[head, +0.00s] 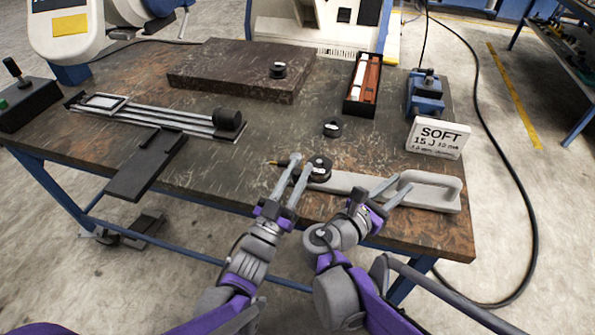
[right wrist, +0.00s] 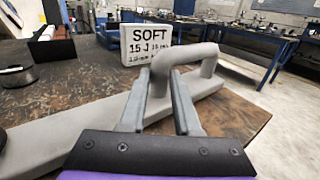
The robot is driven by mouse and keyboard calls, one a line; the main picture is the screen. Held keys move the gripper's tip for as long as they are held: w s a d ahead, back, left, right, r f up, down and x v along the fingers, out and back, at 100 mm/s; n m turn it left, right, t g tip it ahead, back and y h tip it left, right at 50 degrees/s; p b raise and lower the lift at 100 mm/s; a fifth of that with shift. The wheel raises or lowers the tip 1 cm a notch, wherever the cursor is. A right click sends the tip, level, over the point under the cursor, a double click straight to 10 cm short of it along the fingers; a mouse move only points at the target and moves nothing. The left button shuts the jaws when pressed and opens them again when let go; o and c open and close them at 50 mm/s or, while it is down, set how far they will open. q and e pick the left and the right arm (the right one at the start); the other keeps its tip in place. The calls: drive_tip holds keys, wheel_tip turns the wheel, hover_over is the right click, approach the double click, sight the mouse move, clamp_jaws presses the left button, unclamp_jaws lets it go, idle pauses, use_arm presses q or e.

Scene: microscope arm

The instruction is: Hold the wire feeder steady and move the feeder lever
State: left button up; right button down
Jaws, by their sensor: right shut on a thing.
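The wire feeder (head: 345,183) is a long pale grey body lying along the table's front edge, with a loop handle at its right end. The handle (right wrist: 195,55) fills the middle of the right wrist view. My right gripper (head: 388,188) is shut on the near post of this handle, one finger on each side. A round black part (head: 319,169), perhaps the feeder lever, sits at the feeder's left end. A thin dark piece with a brass tip (head: 272,162) points left there. My left gripper (head: 301,160) has its fingers apart just left of the black part; contact is unclear.
A white SOFT sign (head: 435,138) stands behind the handle, near a blue vise-like device (head: 427,94). A loose black spool (head: 332,129), a long box (head: 362,84) and a dark stone slab (head: 236,70) lie further back. A rail fixture (head: 165,116) is at left.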

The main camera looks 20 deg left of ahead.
use_arm(q)
clamp_jaws()
drive_tip(key=shift+d+r+y, duration=0.1)
drive_tip(key=shift+d+y, duration=0.05)
drive_tip(key=shift+y, duration=0.15)
drive_tip(key=shift+n+t+y, duration=0.3)
drive_tip(key=shift+n+y, duration=0.1)
drive_tip(key=shift+w+d+n+y, duration=0.1)
drive_tip(key=shift+d+n+y, duration=0.15)
drive_tip(key=shift+y, duration=0.35)
drive_tip(key=o, duration=0.7)
unclamp_jaws()
drive_tip(key=shift+o, duration=0.2)
